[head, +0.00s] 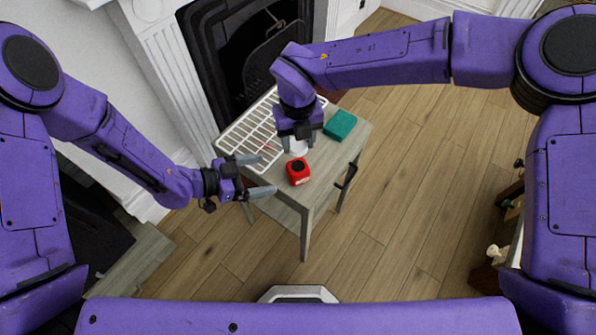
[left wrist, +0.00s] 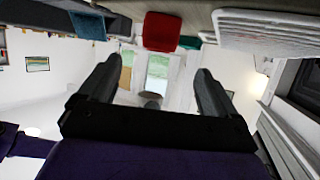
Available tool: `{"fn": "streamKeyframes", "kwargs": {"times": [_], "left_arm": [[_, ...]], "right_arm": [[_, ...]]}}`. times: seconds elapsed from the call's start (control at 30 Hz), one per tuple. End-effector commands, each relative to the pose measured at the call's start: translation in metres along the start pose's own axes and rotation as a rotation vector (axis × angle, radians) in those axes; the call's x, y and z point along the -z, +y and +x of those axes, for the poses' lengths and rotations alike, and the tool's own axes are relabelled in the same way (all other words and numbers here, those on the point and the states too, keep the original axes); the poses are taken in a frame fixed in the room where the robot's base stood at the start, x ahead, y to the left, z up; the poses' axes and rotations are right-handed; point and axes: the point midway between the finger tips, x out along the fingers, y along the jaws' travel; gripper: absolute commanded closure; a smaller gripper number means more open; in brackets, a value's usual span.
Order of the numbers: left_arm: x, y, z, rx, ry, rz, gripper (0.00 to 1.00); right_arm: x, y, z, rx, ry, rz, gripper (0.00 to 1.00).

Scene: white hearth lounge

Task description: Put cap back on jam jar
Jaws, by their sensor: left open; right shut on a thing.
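The red jam jar (head: 298,172) stands upright near the front edge of a small grey table (head: 318,188), with a dark round top and no cap on it. My right gripper (head: 297,138) points down just behind the jar and is shut on a white cap (head: 299,149); its fingertips are partly hidden. My left gripper (head: 262,175) is open and empty, left of the jar, its two fingers pointing toward it and not touching it. In the left wrist view, which is upside down, the jar (left wrist: 162,31) shows at the top, beyond the open fingers.
A white slatted rack (head: 250,135) covers the table's left and back part; it also shows in the left wrist view (left wrist: 270,28). A teal block (head: 340,125) lies at the back right. A fireplace (head: 245,50) stands behind.

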Motion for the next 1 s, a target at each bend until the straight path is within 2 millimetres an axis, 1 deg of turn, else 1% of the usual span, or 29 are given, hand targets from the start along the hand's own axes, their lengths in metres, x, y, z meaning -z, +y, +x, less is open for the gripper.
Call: {"fn": "streamKeyframes", "kwargs": {"times": [0.17,0.4,0.5,0.6,0.73,1.0], "left_arm": [[-0.001,0.002,0.029,-0.004,-0.001,-0.002,0.08],[-0.001,0.001,0.076,-0.003,-0.001,-0.001,0.08],[-0.001,0.001,0.093,-0.003,-0.001,-0.001,0.08],[-0.001,0.001,0.105,-0.002,0.000,-0.001,0.08],[-0.001,0.001,0.114,0.000,-0.001,-0.002,0.08],[0.000,0.001,0.115,0.000,-0.001,-0.003,0.08]], "right_arm": [[0.000,0.000,0.000,0.000,0.000,-0.001,0.79],[0.000,0.000,0.000,0.000,0.000,-0.001,0.79],[0.000,0.000,0.000,0.000,0.000,-0.001,0.79],[0.000,0.000,0.000,0.000,0.000,-0.001,0.79],[0.000,0.000,0.000,0.000,0.000,-0.001,0.79],[0.000,0.000,0.000,0.000,0.000,-0.001,0.79]]}}
